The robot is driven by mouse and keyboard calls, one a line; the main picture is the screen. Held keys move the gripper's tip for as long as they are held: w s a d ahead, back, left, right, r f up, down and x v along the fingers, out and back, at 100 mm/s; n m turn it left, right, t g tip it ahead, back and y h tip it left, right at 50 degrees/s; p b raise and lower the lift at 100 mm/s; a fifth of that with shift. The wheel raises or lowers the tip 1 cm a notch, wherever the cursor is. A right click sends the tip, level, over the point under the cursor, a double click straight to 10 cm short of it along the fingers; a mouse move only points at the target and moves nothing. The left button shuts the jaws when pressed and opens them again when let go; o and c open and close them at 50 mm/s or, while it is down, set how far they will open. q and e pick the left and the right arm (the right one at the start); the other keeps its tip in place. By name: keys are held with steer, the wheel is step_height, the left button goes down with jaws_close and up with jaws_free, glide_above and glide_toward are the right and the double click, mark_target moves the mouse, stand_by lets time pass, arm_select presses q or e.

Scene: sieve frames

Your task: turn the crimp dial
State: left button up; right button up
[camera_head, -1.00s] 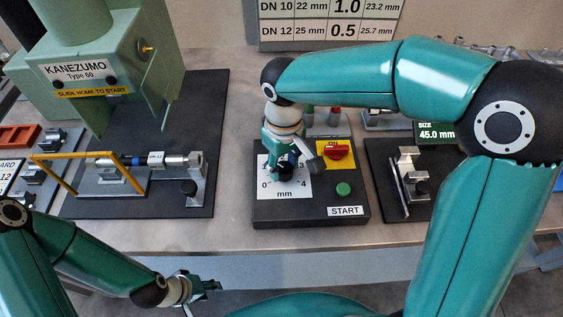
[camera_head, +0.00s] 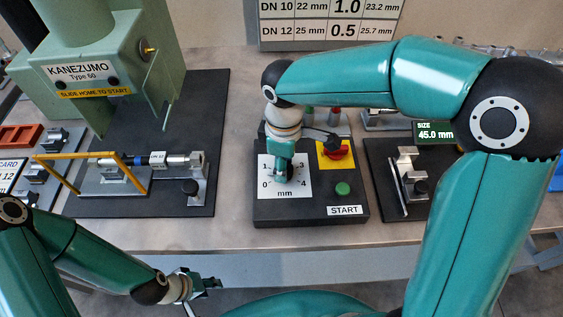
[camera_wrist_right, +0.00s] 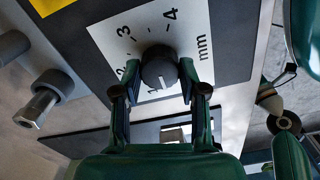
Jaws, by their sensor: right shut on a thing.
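The crimp dial is a round black knob (camera_wrist_right: 158,68) on a white scale plate (camera_head: 294,186) marked up to 4 mm, on a dark control box. My right gripper (camera_head: 281,174) comes down over the dial and hides most of it in the head view. In the right wrist view its two fingertips (camera_wrist_right: 159,76) close on opposite sides of the knob. I cannot clearly read where the dial points. My left gripper (camera_head: 210,284) looks open and empty, low in front of the table and far from the dial.
The red switch (camera_head: 336,152) on a yellow plate and the green START button (camera_head: 343,189) sit right of the dial. A green KANEZUMO press (camera_head: 95,75) stands left. A size display (camera_head: 436,131) reads 45.0 mm at right.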

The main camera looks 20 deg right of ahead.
steer(key=shift+w+d+r, duration=0.1)
stand_by(0.3)
steer(key=o, duration=1.1)
steer(key=shift+o, duration=0.2)
step_height(320, 180, up, 12)
